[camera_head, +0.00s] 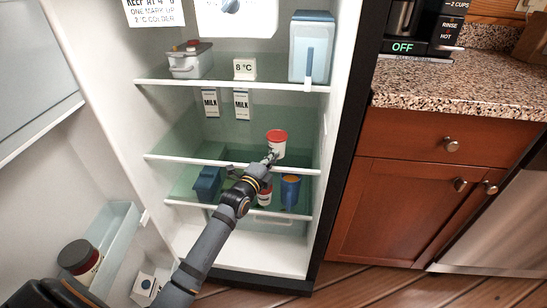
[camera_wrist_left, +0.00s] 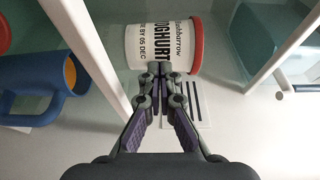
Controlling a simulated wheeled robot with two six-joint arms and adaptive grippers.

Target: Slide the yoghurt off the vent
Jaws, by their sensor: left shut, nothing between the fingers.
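The yoghurt (camera_head: 277,147), a white pot with a red lid, is on the middle shelf of the open fridge. In the left wrist view the yoghurt (camera_wrist_left: 160,44) fills the top centre, its printed label facing me. My left gripper (camera_head: 271,158) is shut and empty, with its tips at the pot's near side. In the wrist view the tips (camera_wrist_left: 160,68) overlap the pot's edge; I cannot tell whether they touch. A pale panel with dark slots, seemingly the vent (camera_wrist_left: 196,100), shows beside the fingers, partly hidden by them and the pot. My right gripper is not in view.
Below the yoghurt are a blue mug (camera_head: 290,192), another red-lidded pot (camera_head: 265,198) and a blue container (camera_head: 207,184). Milk labels (camera_head: 241,103) mark the back wall. The shelf edge (camera_head: 205,161) runs across under my arm. The shelf's left part is clear.

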